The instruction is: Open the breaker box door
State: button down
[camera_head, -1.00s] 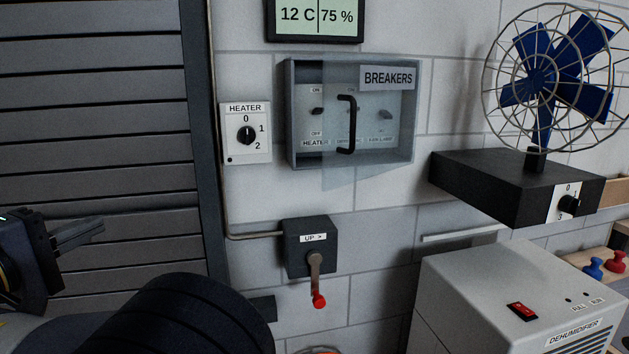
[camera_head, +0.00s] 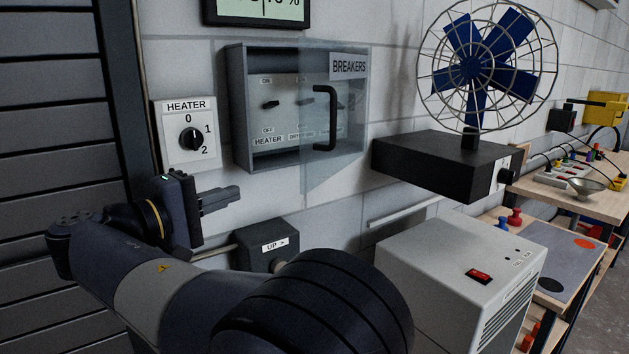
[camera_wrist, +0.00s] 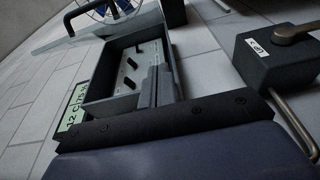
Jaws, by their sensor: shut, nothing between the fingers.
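The breaker box (camera_head: 238,110) is a grey box on the wall. Its clear door (camera_head: 318,170) with the BREAKERS label stands partly open, its left edge swung out from the wall, leaving the left of the box uncovered. The black handle (camera_head: 331,118) is on the door; it also shows at the upper left of the wrist view (camera_wrist: 76,14). My gripper (camera_head: 238,193) is shut and empty, below and left of the box, apart from door and handle. In the wrist view the closed fingers (camera_wrist: 160,82) overlap the open box (camera_wrist: 100,82) with its switches.
The heater dial (camera_head: 188,138) is left of the box, close above my gripper. The UP crank box (camera_head: 268,245) is below. A fan on a black base (camera_head: 440,165) and the dehumidifier (camera_head: 450,255) stand at right. A shutter (camera_head: 60,130) fills the left.

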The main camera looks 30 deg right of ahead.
jog(key=s+d+p, duration=0.1)
jog(key=d+p, duration=0.1)
jog(key=d, duration=0.9)
jog(key=shift+d+p, duration=0.35)
jog(key=shift+d, duration=0.05)
jog(key=shift+s, duration=0.2)
